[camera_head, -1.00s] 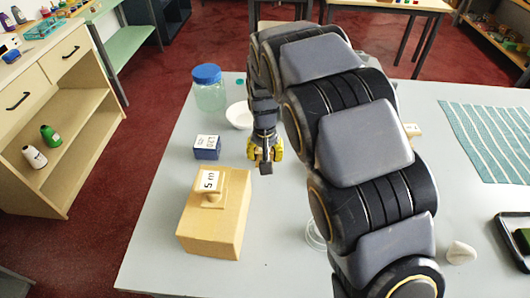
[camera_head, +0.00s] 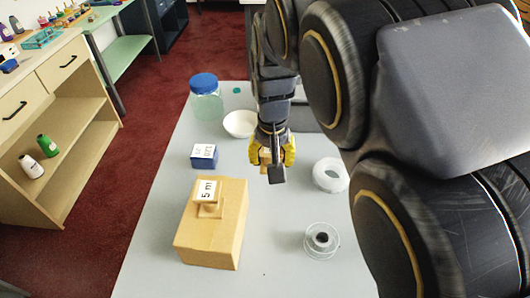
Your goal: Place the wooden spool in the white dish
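My gripper (camera_head: 271,155) points down, to the right of and nearer than the dish. A small tan patch shows between its yellow fingers; I cannot tell whether it is a held thing. A dark part of the gripper covers some of that spot.
A small blue labelled box (camera_head: 204,156) is left of my gripper. A white ring (camera_head: 330,175) and a clear spool with a dark core (camera_head: 320,241) lie to the right. My arm hides the right side.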

